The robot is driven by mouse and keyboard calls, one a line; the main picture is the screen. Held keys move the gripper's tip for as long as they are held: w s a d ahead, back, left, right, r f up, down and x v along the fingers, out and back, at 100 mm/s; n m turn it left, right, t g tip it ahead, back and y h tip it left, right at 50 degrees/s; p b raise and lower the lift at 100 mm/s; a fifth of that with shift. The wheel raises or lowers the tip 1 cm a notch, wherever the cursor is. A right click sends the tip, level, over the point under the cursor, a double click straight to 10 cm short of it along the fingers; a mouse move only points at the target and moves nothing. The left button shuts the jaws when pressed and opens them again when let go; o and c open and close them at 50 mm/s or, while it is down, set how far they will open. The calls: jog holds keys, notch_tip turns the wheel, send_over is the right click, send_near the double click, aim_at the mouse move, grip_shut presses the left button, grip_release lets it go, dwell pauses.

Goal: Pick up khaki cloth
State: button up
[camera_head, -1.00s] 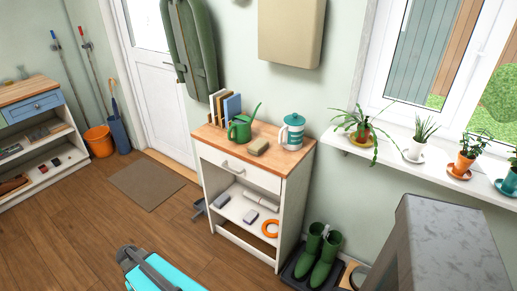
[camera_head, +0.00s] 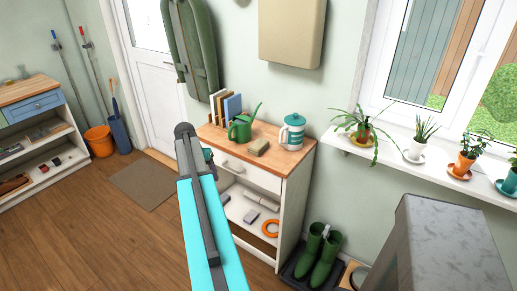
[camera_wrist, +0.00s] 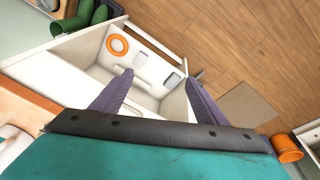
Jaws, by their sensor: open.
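The khaki cloth (camera_head: 259,146) is a small folded block on the wooden top of the white cabinet (camera_head: 268,180), between the green watering can (camera_head: 240,128) and the teal-and-white canister (camera_head: 292,132). I cannot make out the cloth in the wrist view. My gripper (camera_wrist: 160,77) is open in the wrist view, with nothing between its fingers. It points down past the cabinet's front, towards the open shelves and floor. In the head view my arm hides most of the gripper, left of the cabinet top and apart from the cloth.
Upright books (camera_head: 227,106) stand behind the watering can. An orange ring (camera_head: 270,228) lies on the cabinet's lower shelf. Green boots (camera_head: 318,255) stand to the right of the cabinet. Potted plants line the window sill (camera_head: 430,163). The wooden floor at left is mostly clear.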

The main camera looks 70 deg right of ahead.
jog(key=s+d+r+m+h, duration=0.1)
jog(key=s+d+r+m, duration=0.2)
jog(key=s+d+r, duration=0.55)
jog(key=m+h, duration=0.1)
jog(key=m, duration=0.1)
send_near(258, 144)
jog(key=v, duration=0.4)
jog(key=shift+w+d, duration=0.2)
jog(key=shift+w, duration=0.15)
jog(key=shift+f, duration=0.1)
jog(key=shift+p+x, duration=0.9)
jog(key=shift+x, duration=3.35)
jog(key=shift+s, duration=0.1)
